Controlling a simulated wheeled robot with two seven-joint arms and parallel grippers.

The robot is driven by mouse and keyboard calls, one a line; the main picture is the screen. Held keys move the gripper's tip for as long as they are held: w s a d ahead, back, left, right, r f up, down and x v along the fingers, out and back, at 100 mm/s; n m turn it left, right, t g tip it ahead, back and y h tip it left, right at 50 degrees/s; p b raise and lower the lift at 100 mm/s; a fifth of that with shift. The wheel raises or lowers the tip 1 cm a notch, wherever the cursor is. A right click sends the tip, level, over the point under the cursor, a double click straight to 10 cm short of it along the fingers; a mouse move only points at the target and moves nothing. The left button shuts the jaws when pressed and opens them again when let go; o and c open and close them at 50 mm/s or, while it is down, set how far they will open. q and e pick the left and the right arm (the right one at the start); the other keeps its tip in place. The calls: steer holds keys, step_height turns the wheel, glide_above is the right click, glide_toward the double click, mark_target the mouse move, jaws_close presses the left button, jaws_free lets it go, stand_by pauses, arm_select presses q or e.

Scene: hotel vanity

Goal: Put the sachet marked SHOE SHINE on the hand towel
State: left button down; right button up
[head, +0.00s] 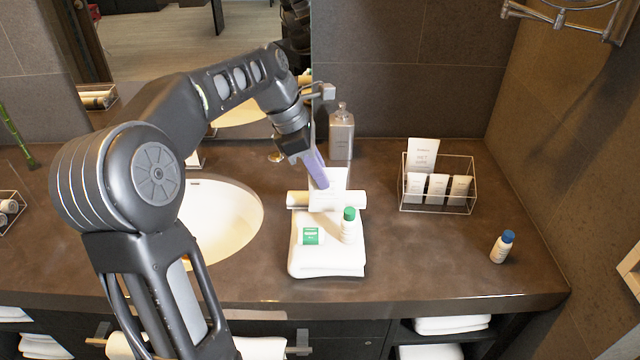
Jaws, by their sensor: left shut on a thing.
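My left gripper (300,153) hangs above the back of the vanity counter, behind the folded white hand towel (328,264). It is shut on a slim purple item (316,170), which looks like the sachet seen nearly edge-on and tilted; no marking on it can be read. On the towel, a small white-and-green packet (311,236) lies on the left and a white bottle with a green cap (348,226) stands on the right. The purple item is above and behind both. My right gripper is not in view.
White items (298,199) sit just behind the towel, partly overlapped by the purple item. A grey pump bottle (341,136) stands behind them. The sink (228,225) is left. A wire basket of white tubes (438,209) and a blue-capped bottle (502,247) are right, with bare counter between.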

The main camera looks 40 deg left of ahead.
mark_target(327, 191)
arm_select(q)
steer(key=shift+f, duration=1.55)
steer(key=shift+f, duration=0.1)
steer(key=c, duration=1.4)
jaws_free()
steer(key=shift+c, duration=0.2)
